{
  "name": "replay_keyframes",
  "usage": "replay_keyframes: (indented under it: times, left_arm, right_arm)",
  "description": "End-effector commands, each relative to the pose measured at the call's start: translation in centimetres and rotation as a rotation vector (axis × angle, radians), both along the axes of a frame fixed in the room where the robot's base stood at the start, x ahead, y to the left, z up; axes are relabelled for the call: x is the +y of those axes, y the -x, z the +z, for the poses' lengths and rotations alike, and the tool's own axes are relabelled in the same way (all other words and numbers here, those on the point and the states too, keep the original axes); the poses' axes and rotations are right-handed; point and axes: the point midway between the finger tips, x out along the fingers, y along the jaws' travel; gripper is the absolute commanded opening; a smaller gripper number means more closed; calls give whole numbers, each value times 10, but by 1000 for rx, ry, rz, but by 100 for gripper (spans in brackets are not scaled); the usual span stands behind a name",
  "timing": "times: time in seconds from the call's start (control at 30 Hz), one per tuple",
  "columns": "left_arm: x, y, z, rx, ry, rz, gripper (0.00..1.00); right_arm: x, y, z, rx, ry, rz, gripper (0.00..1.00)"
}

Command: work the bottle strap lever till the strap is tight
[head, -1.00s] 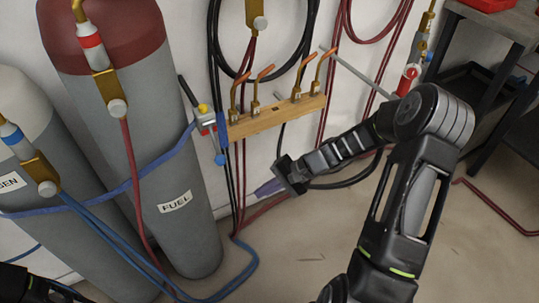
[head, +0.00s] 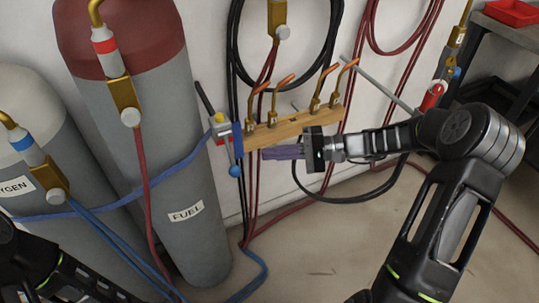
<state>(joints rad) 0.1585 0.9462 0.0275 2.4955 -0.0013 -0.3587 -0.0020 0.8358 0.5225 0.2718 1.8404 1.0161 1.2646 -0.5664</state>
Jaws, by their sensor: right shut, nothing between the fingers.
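A blue strap (head: 118,207) runs around the grey bottles to a small strap tightener (head: 221,132) with red and yellow parts, right of the fuel bottle (head: 180,150). A black-gripped lever (head: 205,98) slants up and left from the tightener. A thin bar with a blue ball (head: 235,171) hangs below it. My right gripper (head: 266,154) is shut and empty, its purple fingers pointing left towards the tightener, a short gap to the right of the bar. Part of my left arm shows at the bottom left; its fingers do not show.
A wooden rack (head: 292,128) with several copper-tipped torches is just above my right fingers. Black and red hoses hang on the wall behind. An oxygen bottle (head: 22,160) stands at the left. The floor (head: 330,245) at the lower middle is clear.

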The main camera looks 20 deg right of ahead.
Motion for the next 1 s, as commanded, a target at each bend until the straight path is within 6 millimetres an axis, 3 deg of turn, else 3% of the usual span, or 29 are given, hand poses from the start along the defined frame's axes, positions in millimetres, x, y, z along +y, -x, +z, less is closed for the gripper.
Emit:
replay_keyframes:
  times: [0.43,0.7,1.0]
  left_arm:
    - [0,0,-10,0,0,1,36]
    - [0,0,-8,0,0,1,36]
    - [0,0,-8,0,0,1,36]
  right_arm:
    - [77,-31,-14,1,-1,4,0]
    - [80,1,-2,1,2,0,0]
    - [80,6,0,1,0,0,0]
